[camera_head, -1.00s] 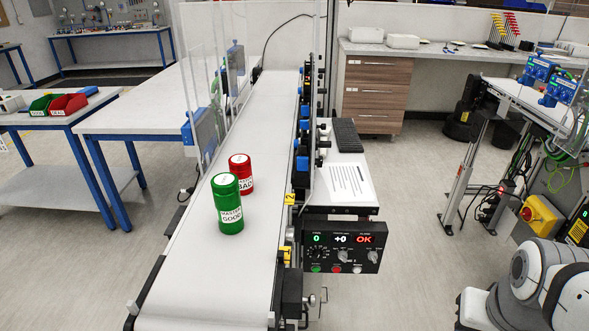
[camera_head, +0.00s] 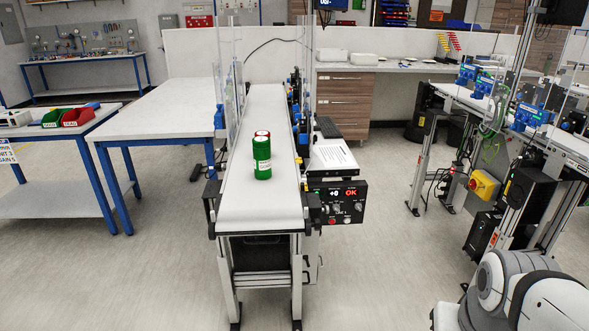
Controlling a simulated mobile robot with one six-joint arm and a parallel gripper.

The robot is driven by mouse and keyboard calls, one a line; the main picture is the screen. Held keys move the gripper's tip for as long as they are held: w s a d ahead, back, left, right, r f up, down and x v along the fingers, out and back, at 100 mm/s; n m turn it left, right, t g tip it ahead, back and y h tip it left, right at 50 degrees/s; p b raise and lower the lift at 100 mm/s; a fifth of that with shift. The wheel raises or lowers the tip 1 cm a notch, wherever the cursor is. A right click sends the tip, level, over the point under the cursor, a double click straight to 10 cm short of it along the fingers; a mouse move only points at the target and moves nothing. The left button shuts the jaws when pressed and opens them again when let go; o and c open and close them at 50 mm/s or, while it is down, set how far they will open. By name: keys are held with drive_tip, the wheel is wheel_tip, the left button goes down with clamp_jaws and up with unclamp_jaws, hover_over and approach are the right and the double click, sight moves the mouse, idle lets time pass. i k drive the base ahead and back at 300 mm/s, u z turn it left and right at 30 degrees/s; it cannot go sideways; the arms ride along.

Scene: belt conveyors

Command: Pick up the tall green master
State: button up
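My gripper is not in view. Only white-and-grey links of my arm show at the lower right.
Clear guards flank the belt farther back. A white table (camera_head: 155,115) stands left. A second conveyor station (camera_head: 475,97) stands right. The floor (camera_head: 130,285) in front is clear.

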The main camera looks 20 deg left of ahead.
sight(261, 151)
drive_tip(key=z, duration=0.05)
drive_tip(key=k, duration=0.45)
drive_tip(key=u, duration=0.75)
drive_tip(key=i, duration=1)
